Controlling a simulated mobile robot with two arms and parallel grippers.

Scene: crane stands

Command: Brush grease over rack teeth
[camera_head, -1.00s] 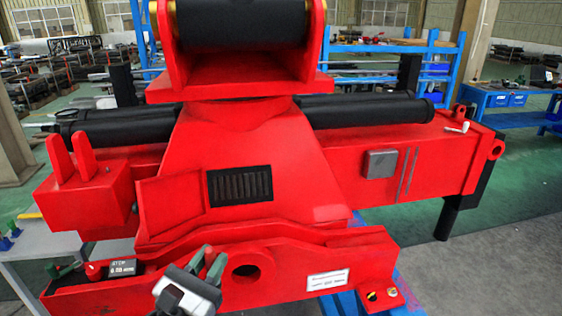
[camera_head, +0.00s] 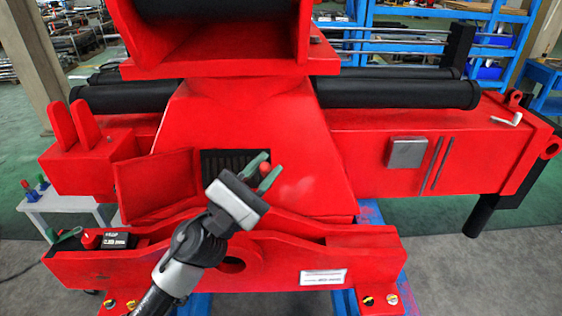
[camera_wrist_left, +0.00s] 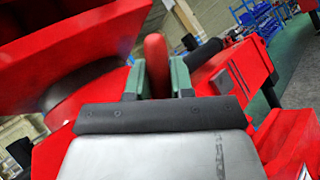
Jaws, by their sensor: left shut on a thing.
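The black ribbed rack teeth (camera_head: 221,158) sit in a recess in the red machine's sloping front. My left gripper (camera_head: 263,172) comes up from below, just in front of the recess, and hides its lower right part. Its green fingers are shut on a slim red thing, which looks like the brush handle (camera_wrist_left: 156,62); it stands up between the fingers in the left wrist view. No bristles show, and I cannot tell whether it touches the teeth. No grease can be made out. My right gripper is not in view.
An open red cover flap (camera_head: 157,185) is left of the teeth. A red curved front beam (camera_head: 330,255) lies below, with a black labelled box (camera_head: 118,240) and red button (camera_head: 91,238) at its left. A white piece (camera_head: 508,119) lies on the right beam.

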